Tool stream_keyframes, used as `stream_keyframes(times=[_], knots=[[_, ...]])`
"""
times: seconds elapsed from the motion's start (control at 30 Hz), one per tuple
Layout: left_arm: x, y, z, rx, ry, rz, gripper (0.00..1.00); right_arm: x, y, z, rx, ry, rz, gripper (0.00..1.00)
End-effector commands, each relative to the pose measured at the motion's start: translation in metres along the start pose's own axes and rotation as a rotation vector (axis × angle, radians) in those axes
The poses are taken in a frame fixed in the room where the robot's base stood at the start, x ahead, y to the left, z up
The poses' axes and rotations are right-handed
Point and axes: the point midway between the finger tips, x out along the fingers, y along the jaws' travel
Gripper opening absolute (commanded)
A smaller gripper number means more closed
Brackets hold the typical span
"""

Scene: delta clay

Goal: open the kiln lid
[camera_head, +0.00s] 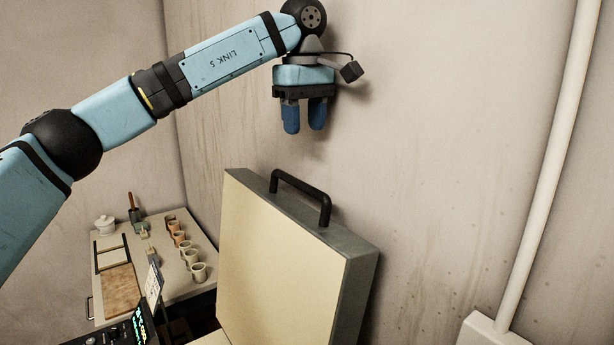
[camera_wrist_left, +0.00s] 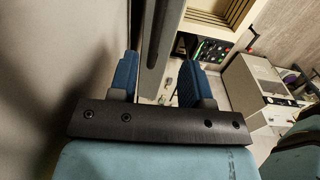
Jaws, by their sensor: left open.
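The kiln lid (camera_head: 285,265) stands raised and near upright in the head view, its pale inner face toward the left. A black bar handle (camera_head: 304,184) is on the grey top edge of the lid. My left gripper (camera_head: 304,128) hangs above the handle, fingers pointing down, open and empty, clear of the lid. In the left wrist view, the gripper (camera_wrist_left: 158,78) has its two blue fingers apart, with the grey lid edge (camera_wrist_left: 153,45) seen beyond them. The open kiln body (camera_wrist_left: 218,18) shows pale grooved inner walls. My right gripper is not in view.
A bare wall stands close behind the lid and gripper. A vertical pipe (camera_head: 552,165) runs down the wall on the right. A worktable (camera_head: 170,247) with several small cups (camera_head: 187,257) stands at the back left. A lit control panel (camera_head: 122,333) is at the bottom left.

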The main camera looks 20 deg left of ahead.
Motion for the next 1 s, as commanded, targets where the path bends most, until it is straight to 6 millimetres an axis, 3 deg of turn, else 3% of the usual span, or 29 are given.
stream_keyframes(times=[0.3, 0.5, 0.7, 0.97, 1.0], knots=[[0.068, -0.001, 0.000, -0.001, -0.003, -0.004, 0.44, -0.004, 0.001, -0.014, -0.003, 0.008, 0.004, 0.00], [0.099, 0.000, 0.000, -0.001, -0.003, -0.001, 0.44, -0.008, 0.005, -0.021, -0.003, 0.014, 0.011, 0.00], [0.112, 0.000, 0.000, -0.001, -0.002, 0.000, 0.44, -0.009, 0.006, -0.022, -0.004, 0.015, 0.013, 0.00], [0.113, 0.000, 0.000, -0.001, -0.002, 0.001, 0.44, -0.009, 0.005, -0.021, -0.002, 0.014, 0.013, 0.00], [0.113, 0.000, 0.000, -0.001, -0.002, 0.001, 0.37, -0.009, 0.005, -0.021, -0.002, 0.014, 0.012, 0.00]])
